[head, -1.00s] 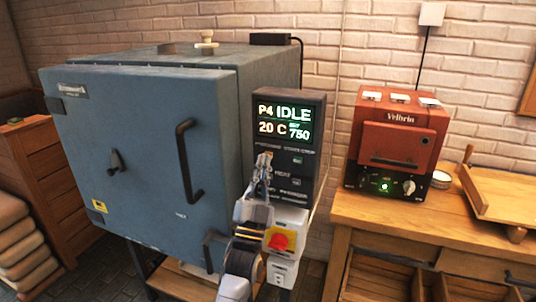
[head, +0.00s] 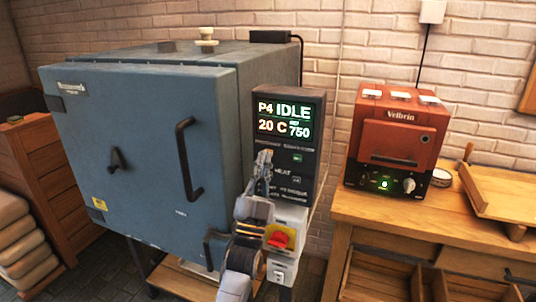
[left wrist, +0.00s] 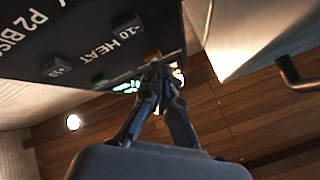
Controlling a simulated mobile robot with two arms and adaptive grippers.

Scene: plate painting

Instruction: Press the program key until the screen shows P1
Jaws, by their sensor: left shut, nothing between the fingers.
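The control panel (head: 314,150) is a dark upright box on the right side of the blue kiln (head: 150,130). Its screen (head: 284,119) reads P4 IDLE, 20 C and 750. My left gripper (head: 263,156) is shut and empty, with its fingertips at the upper left of the key area, below the screen. They cover the spot where the program key seems to be. In the left wrist view the shut fingertips (left wrist: 160,66) are close to the panel face (left wrist: 90,40); I cannot tell whether they touch. My right gripper is out of view.
A red and yellow switch (head: 279,239) sits below the panel, close beside my left gripper. A small red kiln (head: 398,135) stands on the wooden bench (head: 370,215) to the right. The kiln door handle (head: 188,160) sticks out at the left.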

